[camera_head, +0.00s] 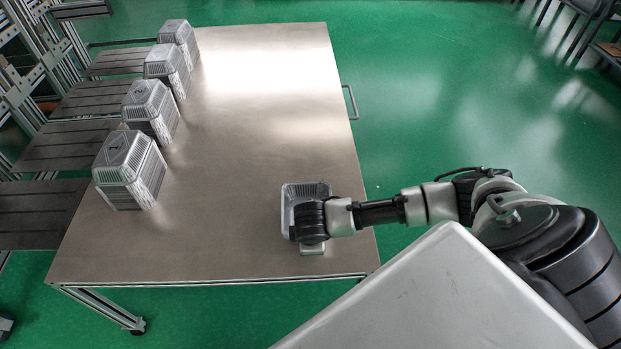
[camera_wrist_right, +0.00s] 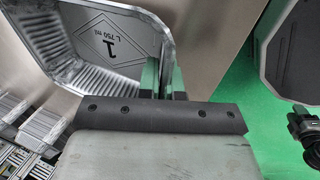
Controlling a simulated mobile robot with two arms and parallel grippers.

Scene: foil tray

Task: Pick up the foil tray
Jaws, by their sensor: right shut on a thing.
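The foil tray (camera_head: 289,196) is a single silver tray near the front right corner of the metal table. My right gripper (camera_head: 304,225) comes in from the right over it and hides part of it. In the right wrist view the tray (camera_wrist_right: 55,72) shows ridged walls and a flat bottom marked "1 L 750 ml". The fingers of my right gripper (camera_wrist_right: 163,78) are shut on the tray's wall at its right side. I cannot tell whether the tray touches the table.
The metal table (camera_head: 240,130) is mostly bare in the middle. Several stacks of foil trays (camera_head: 126,172) stand along its left edge. Dark slatted shelves (camera_head: 60,150) adjoin that edge. A handle (camera_head: 351,102) sticks out on the right. Green floor (camera_head: 450,90) lies beyond.

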